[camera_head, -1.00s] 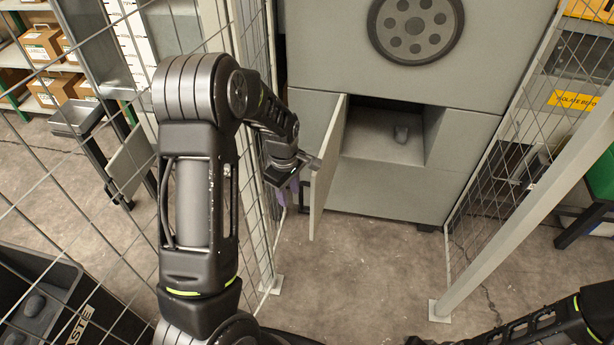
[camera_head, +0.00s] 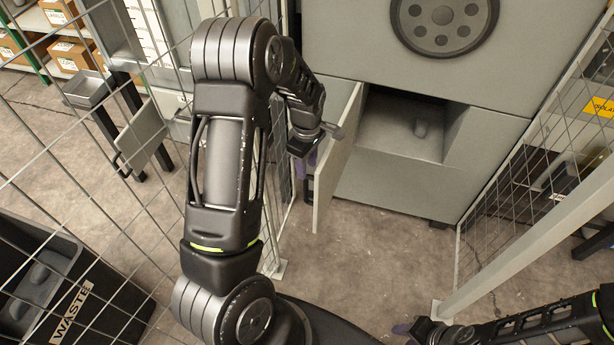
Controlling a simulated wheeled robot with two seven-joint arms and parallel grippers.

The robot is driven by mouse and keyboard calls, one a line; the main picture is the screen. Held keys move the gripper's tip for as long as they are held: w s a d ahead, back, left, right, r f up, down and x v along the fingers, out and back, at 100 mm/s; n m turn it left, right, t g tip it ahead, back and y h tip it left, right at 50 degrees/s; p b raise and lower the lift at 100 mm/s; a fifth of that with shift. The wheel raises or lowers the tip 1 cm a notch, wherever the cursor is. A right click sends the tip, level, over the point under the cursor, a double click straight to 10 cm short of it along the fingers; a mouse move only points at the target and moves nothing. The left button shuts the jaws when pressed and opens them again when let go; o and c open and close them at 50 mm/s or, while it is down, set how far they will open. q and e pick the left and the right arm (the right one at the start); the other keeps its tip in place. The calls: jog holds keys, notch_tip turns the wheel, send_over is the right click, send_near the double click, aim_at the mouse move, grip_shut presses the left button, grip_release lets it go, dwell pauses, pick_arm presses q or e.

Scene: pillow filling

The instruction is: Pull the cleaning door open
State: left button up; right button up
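The cleaning door (camera_head: 338,165) is a grey panel on the front of the grey machine (camera_head: 390,185). It stands swung out towards me at the left side of an opening (camera_head: 400,125). A dark handle (camera_head: 309,190) shows on the door's outer, left face. My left gripper (camera_head: 306,164), with purple fingertips, is left of the door, close to that face and above the handle. Its fingers are partly hidden, so its opening is unclear. My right gripper (camera_head: 403,329) is low in the picture, far from the door, its fingers barely visible.
Wire mesh fencing (camera_head: 110,200) stands on the left, with another mesh panel (camera_head: 530,150) and a pale post (camera_head: 540,245) on the right. A black waste bin (camera_head: 70,290) is at lower left. Bare floor (camera_head: 370,255) lies before the machine.

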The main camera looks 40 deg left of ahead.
aim_at(307, 179)
pick_arm(q)
notch_tip(307, 179, down, 6)
jog(key=shift+f+p, duration=0.1)
jog(key=shift+p, duration=0.25)
jog(key=shift+c, duration=0.3)
jog(key=c, duration=0.7)
grip_shut()
jog(key=shift+s+d, duration=0.1)
